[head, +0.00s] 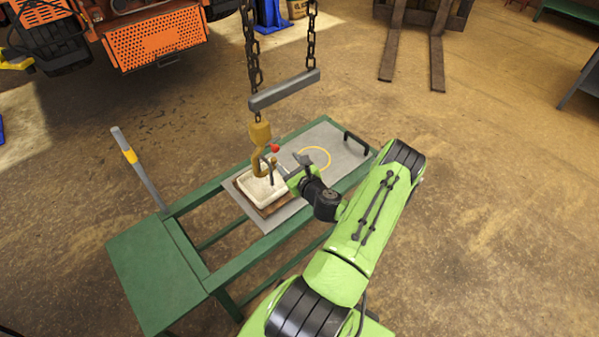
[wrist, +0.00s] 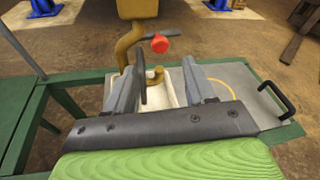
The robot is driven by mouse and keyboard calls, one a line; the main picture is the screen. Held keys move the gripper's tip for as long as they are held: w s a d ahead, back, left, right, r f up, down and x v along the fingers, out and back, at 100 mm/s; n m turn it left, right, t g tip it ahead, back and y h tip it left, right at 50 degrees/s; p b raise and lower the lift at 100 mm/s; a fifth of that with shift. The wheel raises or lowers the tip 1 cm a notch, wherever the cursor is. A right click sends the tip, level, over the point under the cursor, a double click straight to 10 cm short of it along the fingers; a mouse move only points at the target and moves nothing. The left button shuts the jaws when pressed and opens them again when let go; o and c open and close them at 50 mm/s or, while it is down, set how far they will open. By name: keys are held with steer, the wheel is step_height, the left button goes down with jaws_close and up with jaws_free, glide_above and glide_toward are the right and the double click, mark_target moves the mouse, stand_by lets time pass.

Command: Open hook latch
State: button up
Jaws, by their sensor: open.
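A yellow hook (head: 258,135) hangs from the chains over the green cart; it also shows in the wrist view (wrist: 126,52). A dark latch lever with a red knob (head: 274,148) sits at the hook; the red knob (wrist: 160,44) also shows in the wrist view. My gripper (head: 289,168) is just right of the hook, at about tray height. In the wrist view, my gripper (wrist: 160,78) is open, with the hook's lower tip between the fingers, farther off or at their depth; I cannot tell which. The red knob appears above the gap, apart from the fingers. The left finger hides part of the hook.
A white tray (head: 248,193) lies under the hook on a grey plate (head: 330,142) with a black handle (head: 356,143). The green cart (head: 150,270) has a push handle (head: 140,170). A grey spreader bar (head: 285,89) hangs above. An orange machine (head: 155,40) stands behind.

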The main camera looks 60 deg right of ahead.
steer(key=p+v, duration=0.1)
steer(key=v, duration=0.7)
steer(key=shift+s, duration=0.2)
steer(key=shift+a+r, duration=0.1)
steer(key=shift+r, duration=0.05)
